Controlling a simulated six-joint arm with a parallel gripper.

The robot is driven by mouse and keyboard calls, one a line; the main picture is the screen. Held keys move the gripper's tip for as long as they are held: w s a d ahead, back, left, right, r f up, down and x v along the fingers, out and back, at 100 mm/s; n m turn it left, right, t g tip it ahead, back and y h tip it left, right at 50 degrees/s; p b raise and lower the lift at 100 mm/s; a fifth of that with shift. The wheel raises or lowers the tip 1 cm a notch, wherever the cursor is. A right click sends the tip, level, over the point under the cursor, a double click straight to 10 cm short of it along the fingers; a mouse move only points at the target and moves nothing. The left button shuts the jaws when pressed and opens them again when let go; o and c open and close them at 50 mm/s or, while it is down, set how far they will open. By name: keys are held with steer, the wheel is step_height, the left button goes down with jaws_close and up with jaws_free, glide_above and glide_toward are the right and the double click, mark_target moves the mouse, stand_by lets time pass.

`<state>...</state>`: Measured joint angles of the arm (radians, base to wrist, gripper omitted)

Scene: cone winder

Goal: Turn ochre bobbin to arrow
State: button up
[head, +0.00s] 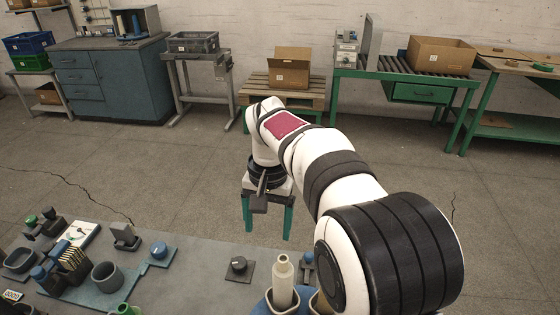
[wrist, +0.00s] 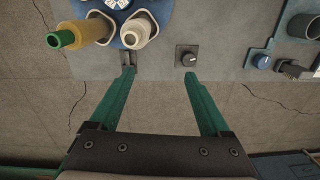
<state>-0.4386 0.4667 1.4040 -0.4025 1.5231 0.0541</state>
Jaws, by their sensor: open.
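The ochre bobbin (wrist: 88,30), with a green tip, leans outward from a blue holder (wrist: 160,10) at the top left of the wrist view. A cream bobbin (wrist: 138,33) sits beside it and also shows in the head view (head: 283,268). My arm hides the ochre bobbin in the head view. My gripper (wrist: 159,73) is open and empty, its green fingers apart from both bobbins. In the head view my gripper (head: 267,232) is past the bench's far edge. I cannot make out an arrow.
A black knob (wrist: 188,57) on a square plate lies near the bench edge; a blue knob (wrist: 262,62) and a grey cup (wrist: 303,25) are farther right. The head view shows a rack of dark plates (head: 72,258) at left. Bare bench (head: 200,285) lies between.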

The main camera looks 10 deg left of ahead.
steer(key=n, duration=0.1)
glide_toward(239, 264)
steer(key=f, duration=0.9)
steer(key=shift+a, duration=0.2)
jaws_close()
